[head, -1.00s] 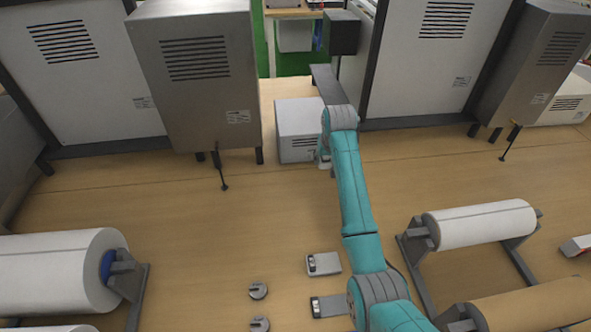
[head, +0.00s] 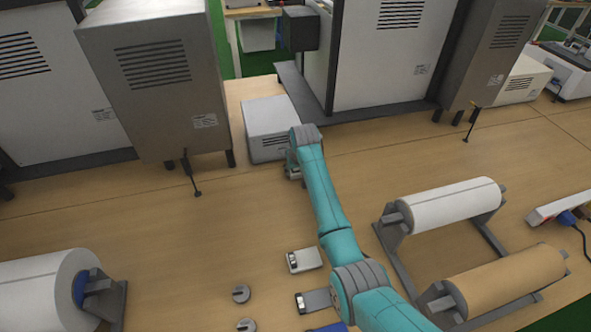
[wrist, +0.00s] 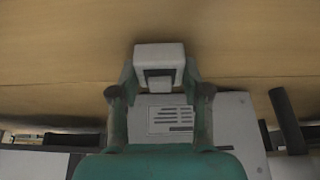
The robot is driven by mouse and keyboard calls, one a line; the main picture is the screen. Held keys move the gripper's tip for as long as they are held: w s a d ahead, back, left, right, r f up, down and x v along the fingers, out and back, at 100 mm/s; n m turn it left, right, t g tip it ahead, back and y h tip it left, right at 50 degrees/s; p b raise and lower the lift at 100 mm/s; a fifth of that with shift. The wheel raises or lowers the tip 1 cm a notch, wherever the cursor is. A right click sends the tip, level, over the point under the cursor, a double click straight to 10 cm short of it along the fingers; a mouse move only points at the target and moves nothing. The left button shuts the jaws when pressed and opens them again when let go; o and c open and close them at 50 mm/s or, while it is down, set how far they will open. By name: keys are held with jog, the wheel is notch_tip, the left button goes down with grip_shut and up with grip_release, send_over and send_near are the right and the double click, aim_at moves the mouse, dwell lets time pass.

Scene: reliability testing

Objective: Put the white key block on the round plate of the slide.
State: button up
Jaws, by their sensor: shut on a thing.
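My gripper (wrist: 160,92) is shut on a white block with a square dark opening, which I take as the white key block (wrist: 159,51). In the wrist view the block sits between the fingertips, above the wooden table. In the head view my gripper (head: 293,170) is in front of the grey-white vented box, mostly hidden by my arm. I cannot make out the slide or its round plate for certain. Two small slotted grey discs, one (head: 241,293) behind the other (head: 246,326), lie on the near table.
The vented box (head: 268,128) stands close behind my gripper. A pale flat block (head: 305,260) and a dark flat piece (head: 318,300) lie left of my arm. Rolls on stands, white (head: 450,205) and tan (head: 508,283), stand at right. The table's middle left is clear.

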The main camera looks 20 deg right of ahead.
jog(key=shift+f, duration=0.2)
jog(key=o, duration=1.2)
